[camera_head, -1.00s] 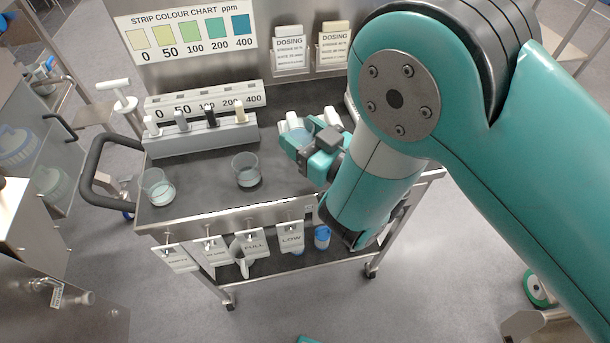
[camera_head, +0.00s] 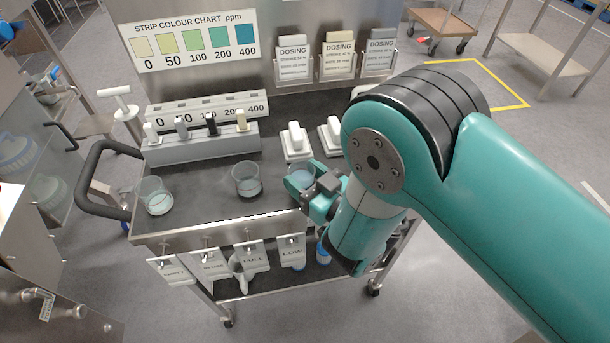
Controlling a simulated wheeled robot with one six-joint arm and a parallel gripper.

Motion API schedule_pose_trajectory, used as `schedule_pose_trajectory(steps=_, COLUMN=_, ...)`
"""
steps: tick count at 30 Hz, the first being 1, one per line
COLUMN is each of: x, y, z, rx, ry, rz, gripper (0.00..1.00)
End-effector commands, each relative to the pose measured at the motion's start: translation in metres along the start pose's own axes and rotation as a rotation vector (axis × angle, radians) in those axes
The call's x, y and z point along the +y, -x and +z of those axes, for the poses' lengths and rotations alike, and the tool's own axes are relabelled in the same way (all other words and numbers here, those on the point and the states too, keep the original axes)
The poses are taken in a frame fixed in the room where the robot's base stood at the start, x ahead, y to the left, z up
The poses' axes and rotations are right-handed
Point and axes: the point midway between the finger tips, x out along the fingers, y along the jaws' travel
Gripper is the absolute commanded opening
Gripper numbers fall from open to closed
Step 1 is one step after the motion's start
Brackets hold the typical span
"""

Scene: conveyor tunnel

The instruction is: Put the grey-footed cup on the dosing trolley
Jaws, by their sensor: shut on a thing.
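My gripper (camera_head: 306,190) is at the right part of the trolley's dark top and is shut on a clear cup (camera_head: 301,173) with a pale bluish content. The fingers hide the cup's lower part, so I cannot see its foot or tell whether it touches the top. The dosing trolley (camera_head: 220,229) has a steel front edge and a black push handle at the left. Two more clear cups stand upright on it: one at the left front (camera_head: 154,196) and one near the middle (camera_head: 246,179). Their foot colours are not clear.
A strip rack (camera_head: 205,142) with several strip holders stands at the back left of the top. Two white dispensers (camera_head: 296,142) stand behind my gripper. The top between the cups is bare.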

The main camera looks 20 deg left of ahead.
Motion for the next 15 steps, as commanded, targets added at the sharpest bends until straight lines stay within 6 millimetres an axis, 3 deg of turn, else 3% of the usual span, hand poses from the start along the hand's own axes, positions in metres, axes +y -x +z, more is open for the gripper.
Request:
schedule_pose_trajectory(steps=1, x=0.0000, y=0.0001, z=0.0021, rx=0.000, ry=0.000, rz=0.000, gripper=0.57)
schedule_pose_trajectory(steps=4, x=0.0000, y=0.0001, z=0.0013, rx=0.000, ry=0.000, rz=0.000, gripper=0.80)
schedule_pose_trajectory(steps=15, x=0.0003, y=0.0015, z=-0.0016, rx=-0.001, ry=0.000, rz=0.000, gripper=0.80)
